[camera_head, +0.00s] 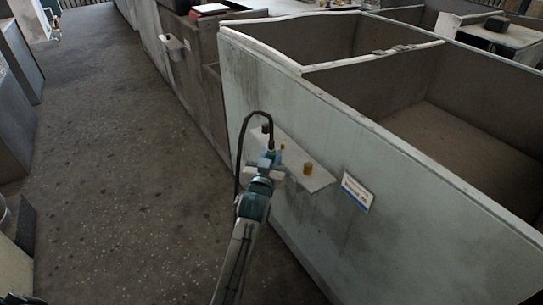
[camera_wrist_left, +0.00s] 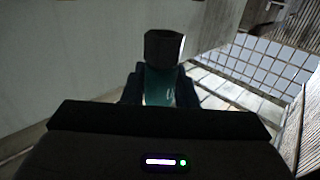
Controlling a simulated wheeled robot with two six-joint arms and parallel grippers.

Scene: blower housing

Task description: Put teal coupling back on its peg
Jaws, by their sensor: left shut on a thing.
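My left gripper (camera_head: 269,157) is at the left part of a pale narrow shelf (camera_head: 318,181) on the wall panel. In the left wrist view the fingers are shut on the teal coupling (camera_wrist_left: 158,88), which sits between them. A dark hexagonal or cylindrical piece (camera_wrist_left: 163,47) shows just beyond the coupling; I cannot tell whether it is part of it. On the shelf stand a yellow-brown cylinder (camera_head: 308,168) and a small orange piece (camera_head: 282,147), partly hidden by the gripper. I cannot make out which is the coupling's peg. My right gripper is not in view.
The shelf is fixed to a tall pale panel (camera_head: 420,215) with a small white-and-blue sign (camera_head: 357,192). Open bins lie behind the panel. A smaller wall bracket (camera_head: 173,46) is farther back. The floor (camera_head: 120,170) to the left is clear.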

